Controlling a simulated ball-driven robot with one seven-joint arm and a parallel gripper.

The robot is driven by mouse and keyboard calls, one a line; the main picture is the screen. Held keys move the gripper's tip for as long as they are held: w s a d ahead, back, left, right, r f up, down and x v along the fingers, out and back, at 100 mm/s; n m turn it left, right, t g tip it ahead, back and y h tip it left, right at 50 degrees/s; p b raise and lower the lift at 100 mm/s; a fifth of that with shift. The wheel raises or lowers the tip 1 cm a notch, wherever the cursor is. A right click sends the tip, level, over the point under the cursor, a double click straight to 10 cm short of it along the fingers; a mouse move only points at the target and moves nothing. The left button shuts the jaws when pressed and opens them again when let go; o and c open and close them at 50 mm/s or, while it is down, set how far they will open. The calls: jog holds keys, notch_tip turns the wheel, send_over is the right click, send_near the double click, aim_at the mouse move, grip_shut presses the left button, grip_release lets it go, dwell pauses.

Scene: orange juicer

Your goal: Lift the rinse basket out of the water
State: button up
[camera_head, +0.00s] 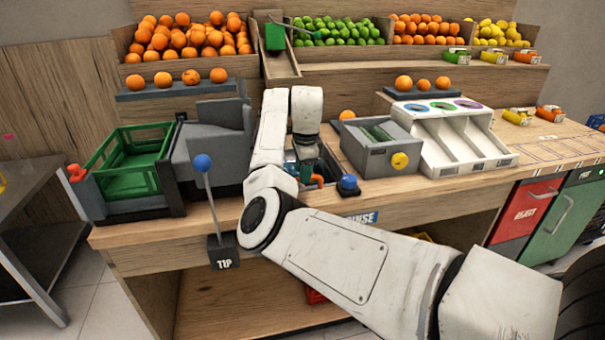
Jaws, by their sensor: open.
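My white arm reaches over the counter, and its wrist points down over a dark rinse basin (331,163) set into the counter. My gripper (305,152) is at the basin's opening; its fingers are small and dark here, open, and partly lost against the basin. An orange handle-like piece (317,180) shows at the basin's front, just below the gripper. I cannot tell whether the fingers touch it. The rinse basket itself and the water are mostly hidden behind my arm and the basin's rim. A blue sign ending in "NSE" (360,217) is on the counter's front edge, partly behind my arm.
A grey box with a yellow knob (399,161) and a white sorter (455,138) stand right of the basin. A blue-topped button (348,184) is close by. Left are a "TIP" lever (212,205), a grey machine (213,150) and a green crate (128,165). Fruit bins line the back.

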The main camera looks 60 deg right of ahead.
jog(key=shift+w+d+f, duration=0.1)
jog(key=shift+d+f, duration=0.05)
jog(key=shift+f, duration=0.65)
grip_shut()
